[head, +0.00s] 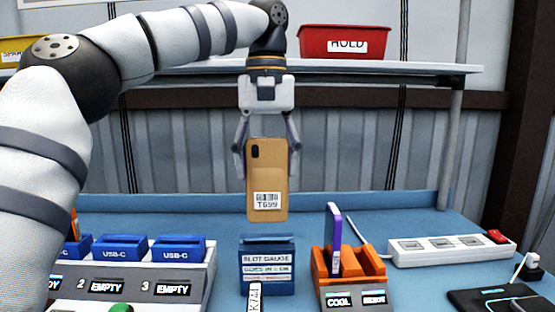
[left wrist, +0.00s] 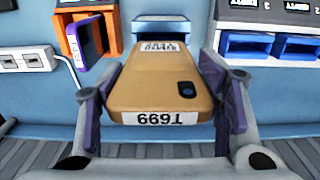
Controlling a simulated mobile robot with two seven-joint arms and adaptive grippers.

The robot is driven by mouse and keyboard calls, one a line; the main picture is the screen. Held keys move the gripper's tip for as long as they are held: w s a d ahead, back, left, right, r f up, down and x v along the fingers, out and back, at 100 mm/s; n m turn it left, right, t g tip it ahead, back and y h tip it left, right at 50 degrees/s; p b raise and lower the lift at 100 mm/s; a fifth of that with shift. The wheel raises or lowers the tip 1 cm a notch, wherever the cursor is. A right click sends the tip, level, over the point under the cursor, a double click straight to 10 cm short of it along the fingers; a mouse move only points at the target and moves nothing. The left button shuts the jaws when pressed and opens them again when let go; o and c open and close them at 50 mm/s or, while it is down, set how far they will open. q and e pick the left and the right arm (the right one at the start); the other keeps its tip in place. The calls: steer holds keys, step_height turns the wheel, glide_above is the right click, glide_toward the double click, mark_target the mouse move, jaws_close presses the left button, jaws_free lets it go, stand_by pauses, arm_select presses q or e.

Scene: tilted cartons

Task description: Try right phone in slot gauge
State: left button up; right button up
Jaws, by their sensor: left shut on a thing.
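My left gripper (head: 267,150) is shut on a tan phone (head: 266,180) with a white label reading T699. The phone hangs upright above the blue slot gauge (head: 267,270), with a gap between them. In the left wrist view the phone (left wrist: 165,90) sits between both fingers, and the slot gauge (left wrist: 160,25) shows partly behind it. A purple phone (head: 334,240) stands in the left slot of the orange holder (head: 372,265), whose labels include COOL; the other slot looks empty. My right gripper is not in view.
A grey dock (head: 205,285) with blue USB-C slots and EMPTY displays stands at left. A white power strip (head: 440,250) and a black pad (head: 500,300) are at right. A red HOLD bin (head: 346,41) sits on the shelf above.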

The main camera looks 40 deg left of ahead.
arm_select(q)
steer(key=shift+s+a+f, duration=0.15)
steer(key=shift+f, duration=2.1)
steer(key=shift+f, duration=0.95)
stand_by(4.8)
